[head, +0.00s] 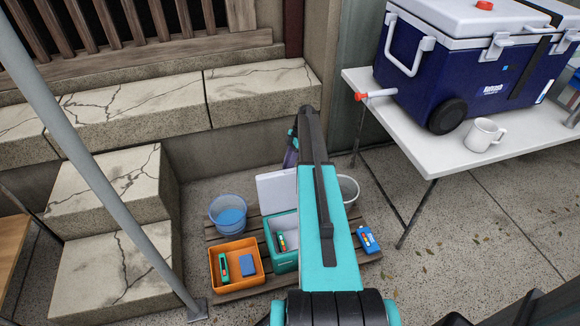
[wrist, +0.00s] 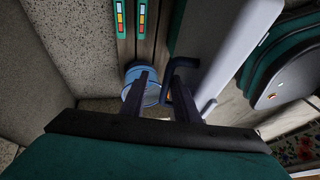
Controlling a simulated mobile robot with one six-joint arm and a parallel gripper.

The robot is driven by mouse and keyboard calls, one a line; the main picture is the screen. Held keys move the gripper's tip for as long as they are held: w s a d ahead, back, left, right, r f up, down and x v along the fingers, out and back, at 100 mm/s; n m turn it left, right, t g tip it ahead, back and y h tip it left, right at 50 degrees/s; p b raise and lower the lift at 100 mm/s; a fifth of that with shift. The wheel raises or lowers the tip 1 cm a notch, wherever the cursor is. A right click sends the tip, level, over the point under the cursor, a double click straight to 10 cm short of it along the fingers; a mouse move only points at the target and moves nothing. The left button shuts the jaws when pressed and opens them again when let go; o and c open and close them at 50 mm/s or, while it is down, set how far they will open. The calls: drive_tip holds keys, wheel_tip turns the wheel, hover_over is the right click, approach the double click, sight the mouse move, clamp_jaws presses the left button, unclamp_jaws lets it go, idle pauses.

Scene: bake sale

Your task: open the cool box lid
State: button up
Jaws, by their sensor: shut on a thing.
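The teal cool box (head: 284,258) stands on the wooden pallet in the head view, partly behind my arm. Its white lid (head: 276,190) is raised at the back of the box, so part of the inside shows, with a small striped item (head: 281,241) in it. In the wrist view the pale lid (wrist: 222,45) runs past the right of my gripper (wrist: 162,82). A dark handle (wrist: 181,64) on the lid side is at the right finger. My gripper is shut on this handle, though the contact is partly hidden.
An orange bin (head: 236,283) and a blue bucket (head: 228,214) stand left of the cool box. A blue pack (head: 368,240) lies on the right. A white table (head: 420,135) bears a large blue wheeled cooler (head: 440,70) and a mug (head: 484,135). Stone steps (head: 110,185) bound the left.

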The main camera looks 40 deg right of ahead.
drive_tip(key=shift+o, duration=0.9)
drive_tip(key=shift+w+f, duration=0.25)
drive_tip(key=shift+w, duration=0.05)
drive_tip(key=shift+s+d+r, duration=0.1)
drive_tip(key=shift+d+r, duration=0.05)
drive_tip(key=shift+s+d+r, duration=0.1)
drive_tip(key=shift+s+r, duration=0.05)
drive_tip(key=shift+r, duration=0.1)
drive_tip(key=p+v, duration=0.1)
drive_tip(key=v, duration=1.2)
drive_tip(key=shift+r, duration=0.2)
drive_tip(key=shift+s, duration=0.15)
